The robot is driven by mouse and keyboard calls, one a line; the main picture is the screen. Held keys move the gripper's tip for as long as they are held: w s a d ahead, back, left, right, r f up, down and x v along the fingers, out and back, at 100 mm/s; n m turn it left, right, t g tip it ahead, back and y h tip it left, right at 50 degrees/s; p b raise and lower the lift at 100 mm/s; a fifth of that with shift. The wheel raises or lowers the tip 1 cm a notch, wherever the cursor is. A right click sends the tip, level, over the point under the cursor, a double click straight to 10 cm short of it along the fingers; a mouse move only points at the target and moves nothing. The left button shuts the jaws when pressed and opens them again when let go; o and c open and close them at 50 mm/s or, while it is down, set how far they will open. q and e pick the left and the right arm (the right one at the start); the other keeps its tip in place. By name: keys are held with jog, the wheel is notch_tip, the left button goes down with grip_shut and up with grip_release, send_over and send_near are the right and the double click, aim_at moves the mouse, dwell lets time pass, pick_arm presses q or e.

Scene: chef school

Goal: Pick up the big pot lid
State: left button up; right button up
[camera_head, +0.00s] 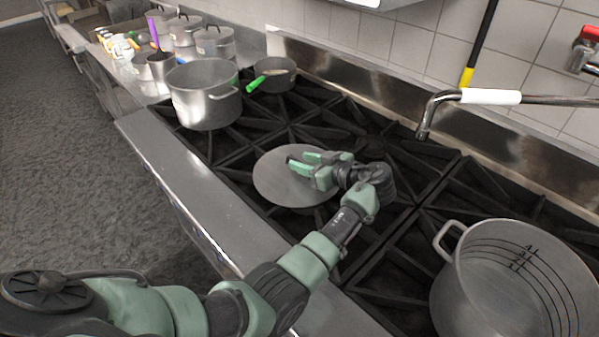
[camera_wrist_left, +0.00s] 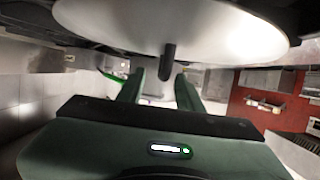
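The big pot lid (camera_head: 272,185) is a grey metal disc lying flat on the black stove grates in the head view. It also fills the top of the left wrist view (camera_wrist_left: 110,25), where its dark knob (camera_wrist_left: 168,62) stands out from the centre. My left gripper (camera_head: 297,160) is low over the lid. Its two green fingers are spread apart, with the knob in line with the gap between them in the wrist view. I cannot tell whether the knob is between the fingertips or just beyond them. The knob is hidden in the head view. My right gripper is not in view.
A large open pot (camera_head: 515,285) stands at the lower right. Another pot (camera_head: 205,95) and a small pan with a green handle (camera_head: 275,75) stand at the far end of the stove. A metal faucet (camera_head: 430,112) reaches over the grates from the right.

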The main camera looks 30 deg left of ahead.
aim_at(291, 158)
pick_arm(q)
jog(key=p+x, duration=0.1)
jog(key=x, duration=0.1)
jog(key=p+x, duration=0.1)
jog(key=x, duration=0.2)
jog(key=shift+s+f, duration=0.1)
jog(key=shift+s, duration=0.1)
jog(key=shift+w+a+f, duration=0.15)
jog(key=shift+a+f, duration=0.05)
jog(key=shift+a, duration=0.1)
jog(key=c, duration=0.6)
grip_shut()
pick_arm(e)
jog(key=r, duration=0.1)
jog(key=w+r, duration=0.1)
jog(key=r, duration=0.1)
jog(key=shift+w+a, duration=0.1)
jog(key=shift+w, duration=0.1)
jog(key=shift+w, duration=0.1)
